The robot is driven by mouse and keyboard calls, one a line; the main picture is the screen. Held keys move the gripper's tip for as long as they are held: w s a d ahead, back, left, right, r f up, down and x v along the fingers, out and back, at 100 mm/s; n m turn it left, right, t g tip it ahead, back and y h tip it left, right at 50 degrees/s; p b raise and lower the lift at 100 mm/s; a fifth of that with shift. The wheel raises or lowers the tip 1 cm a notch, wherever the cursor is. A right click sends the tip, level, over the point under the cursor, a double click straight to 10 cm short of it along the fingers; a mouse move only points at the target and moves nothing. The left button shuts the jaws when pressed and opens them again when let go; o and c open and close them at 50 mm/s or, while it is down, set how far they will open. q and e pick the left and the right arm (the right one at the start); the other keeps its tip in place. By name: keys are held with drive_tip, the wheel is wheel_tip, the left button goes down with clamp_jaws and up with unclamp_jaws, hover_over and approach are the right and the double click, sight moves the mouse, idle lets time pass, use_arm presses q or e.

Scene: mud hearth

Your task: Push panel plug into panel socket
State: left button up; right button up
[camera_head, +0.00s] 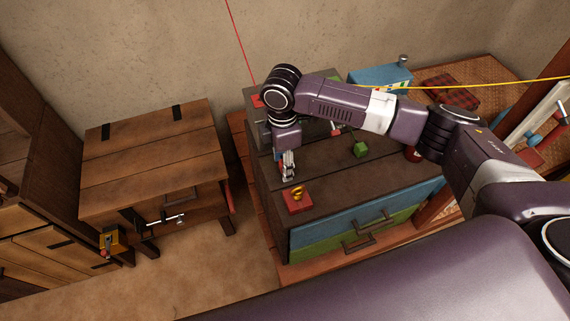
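My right gripper (288,176) points down over the front left part of the dark wooden cabinet top (336,188). It is small in the head view, and I cannot tell if its fingers are apart or shut, or if anything is between them. Just in front of it is a red block with a yellow ring-shaped piece (297,197) on top. I cannot tell which thing is the panel plug or the panel socket. My arm hides part of the cabinet's back. My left gripper is not in view.
A blue box (380,78) stands behind my arm. A wooden chest (155,160) is at the left, with floor (205,265) in front. A red line and a yellow line cross the back.

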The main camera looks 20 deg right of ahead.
clamp_jaws()
drive_tip(key=shift+r, duration=0.15)
wheel_tip(320, 180, up, 20)
drive_tip(key=b, duration=0.3)
idle(0.5)
